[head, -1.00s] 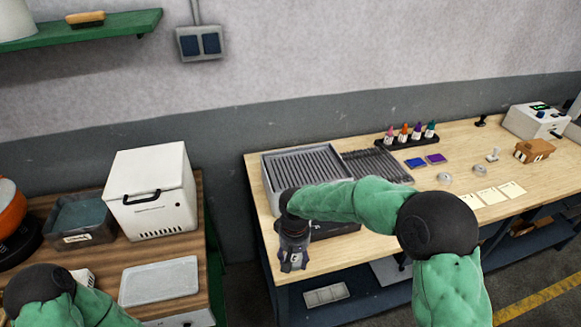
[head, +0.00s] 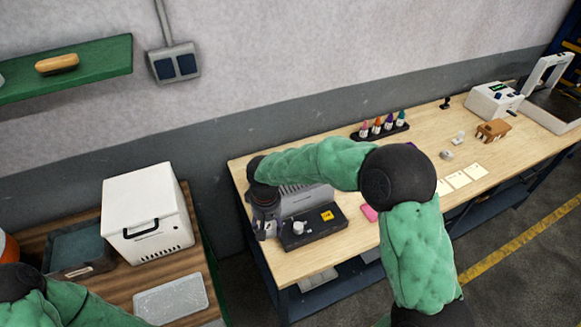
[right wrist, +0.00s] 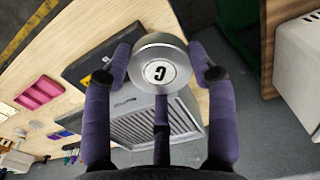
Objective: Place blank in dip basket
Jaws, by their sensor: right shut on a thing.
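My right gripper (head: 264,236) is over the left end of the long wooden bench. In the right wrist view its purple fingers (right wrist: 165,75) are shut around a round silver metal blank (right wrist: 150,48) with a "C" on a white centre label. The blank is hidden in the head view. My left arm shows at the lower left of the head view, but its gripper is out of view. I cannot make out a dip basket for certain; a grey tank with teal contents (head: 84,246) stands on the left bench.
A white lidded box (head: 148,205) and a flat pale tray (head: 170,299) are on the left bench. A gap separates the benches.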

